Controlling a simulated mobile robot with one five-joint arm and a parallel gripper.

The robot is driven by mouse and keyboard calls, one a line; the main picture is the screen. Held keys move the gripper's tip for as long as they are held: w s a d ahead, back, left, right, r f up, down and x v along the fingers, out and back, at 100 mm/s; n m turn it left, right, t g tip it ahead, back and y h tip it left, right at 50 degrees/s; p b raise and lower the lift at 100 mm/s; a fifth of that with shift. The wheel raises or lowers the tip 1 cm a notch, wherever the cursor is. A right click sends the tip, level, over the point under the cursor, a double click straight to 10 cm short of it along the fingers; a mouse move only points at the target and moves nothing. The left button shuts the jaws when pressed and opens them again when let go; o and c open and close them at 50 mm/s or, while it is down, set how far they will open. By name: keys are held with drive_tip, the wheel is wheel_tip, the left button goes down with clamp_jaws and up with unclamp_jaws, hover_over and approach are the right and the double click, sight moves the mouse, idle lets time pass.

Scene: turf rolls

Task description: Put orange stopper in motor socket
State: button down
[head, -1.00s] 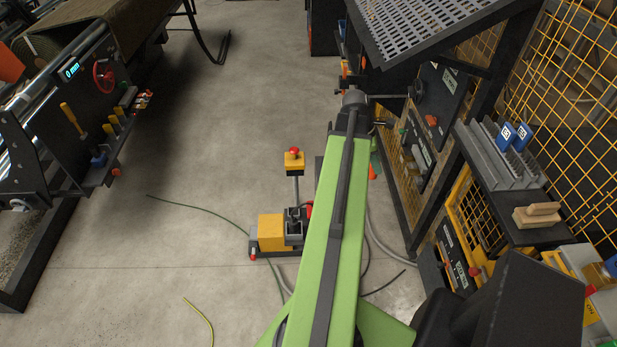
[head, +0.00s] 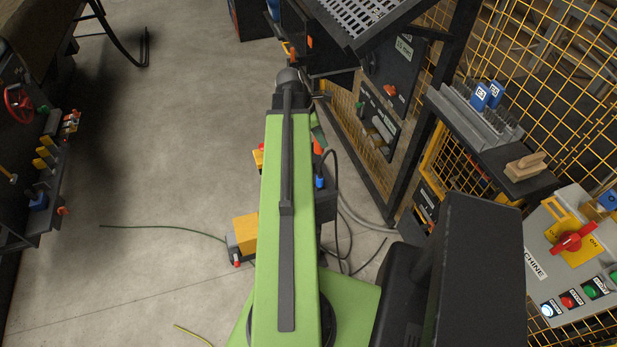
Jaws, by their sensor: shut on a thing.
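My gripper is not seen; my long green arm covers the middle of the head view and hides what is behind and below its far end. I cannot pick out the orange stopper for certain. A small orange-red piece (head: 319,145) shows just right of my arm, and I cannot tell what it is. I cannot make out the motor socket. A blue plug (head: 319,182) on a dark cable shows beside a dark box, partly behind my arm.
A yellow box (head: 243,232) stands on the floor left of my arm. At right are a yellow mesh fence, a shelf with a grey rack (head: 470,115) and wooden block (head: 525,167), and a control box (head: 572,265). A tool panel stands at left. Cables lie on the open floor.

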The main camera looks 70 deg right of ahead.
drive_tip(key=s+a+f+b, duration=0.1)
drive_tip(key=s+f+b, duration=0.25)
drive_tip(key=s, duration=0.55)
drive_tip(key=shift+m, duration=0.3)
drive_tip(key=w+f+b, duration=0.3)
drive_tip(key=w+d+f+b, duration=0.1)
drive_tip(key=w+f+b, duration=0.2)
drive_tip(key=w+f, duration=0.1)
drive_tip(key=w+f+b, duration=0.4)
drive_tip(key=shift+w+d+f, duration=0.1)
drive_tip(key=shift+w+d, duration=0.05)
drive_tip(key=shift+w, duration=0.05)
drive_tip(key=shift+r, duration=0.2)
drive_tip(key=shift+f, duration=0.15)
drive_tip(key=c, duration=1)
unclamp_jaws()
drive_tip(key=shift+c, duration=0.2)
drive_tip(key=shift+r, duration=0.3)
drive_tip(key=p+v, duration=1.1)
drive_tip(key=shift+w+r, duration=0.2)
drive_tip(key=shift+r, duration=0.15)
